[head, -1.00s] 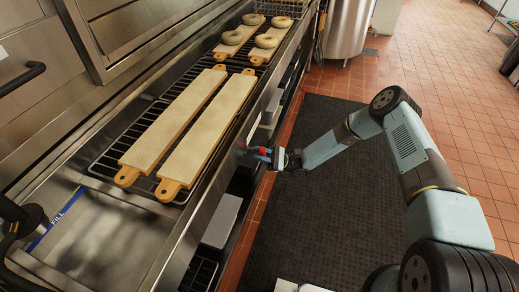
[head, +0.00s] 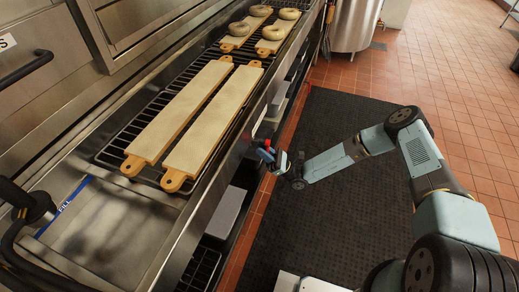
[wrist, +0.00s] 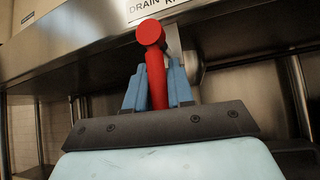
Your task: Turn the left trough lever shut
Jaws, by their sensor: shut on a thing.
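In the head view my gripper (head: 267,154) is at the front face of the steel trough (head: 115,226), tilted up and left. A small bit of the red lever (head: 268,143) shows above the fingers; the rest is hidden.
Two long wooden boards (head: 183,110) lie on a black wire rack over the trough. Bagels (head: 274,33) sit on boards further back. A black mat (head: 330,130) covers the floor in front.

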